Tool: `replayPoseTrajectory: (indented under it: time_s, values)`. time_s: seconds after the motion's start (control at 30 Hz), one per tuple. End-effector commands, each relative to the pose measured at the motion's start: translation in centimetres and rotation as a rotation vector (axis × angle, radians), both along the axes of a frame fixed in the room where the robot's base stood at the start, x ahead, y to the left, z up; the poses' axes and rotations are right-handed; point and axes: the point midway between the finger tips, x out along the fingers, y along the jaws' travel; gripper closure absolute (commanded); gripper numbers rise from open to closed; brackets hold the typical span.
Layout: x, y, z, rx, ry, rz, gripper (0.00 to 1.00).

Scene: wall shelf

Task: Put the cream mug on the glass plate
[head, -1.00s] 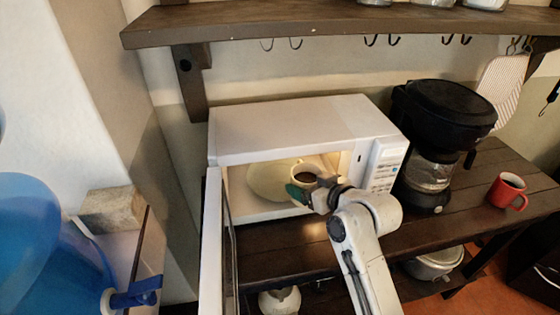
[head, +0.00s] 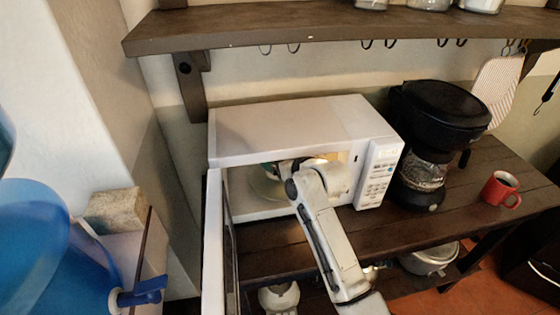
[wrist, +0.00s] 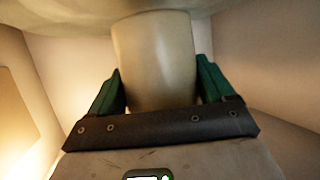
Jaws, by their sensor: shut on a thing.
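The cream mug (wrist: 155,62) fills the middle of the wrist view, between the two green fingers of my gripper (wrist: 159,70), which is shut on it. In the head view my arm reaches through the open microwave door and hides most of the gripper and the mug. The glass plate (head: 264,188) lies inside the microwave, partly covered by my arm. In the wrist view a pale, curved surface, apparently the plate (wrist: 70,16), meets the mug's far end at the top. I cannot tell whether the mug touches it.
The white microwave (head: 290,130) stands on a dark wooden counter (head: 275,238), its door (head: 213,245) swung open at left. Its walls are close around my gripper. A black coffee maker (head: 440,115) and a red mug (head: 501,190) stand to the right. A shelf (head: 330,24) runs above.

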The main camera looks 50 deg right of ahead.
Motion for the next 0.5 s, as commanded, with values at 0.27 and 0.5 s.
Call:
replayPoseTrajectory:
  time_s: [0.27, 0.5]
  values:
    - [-0.19, -0.03, -1.31, 0.001, 0.002, -0.001, 0.77]
    - [-0.19, -0.02, -1.38, 0.001, 0.002, -0.001, 0.77]
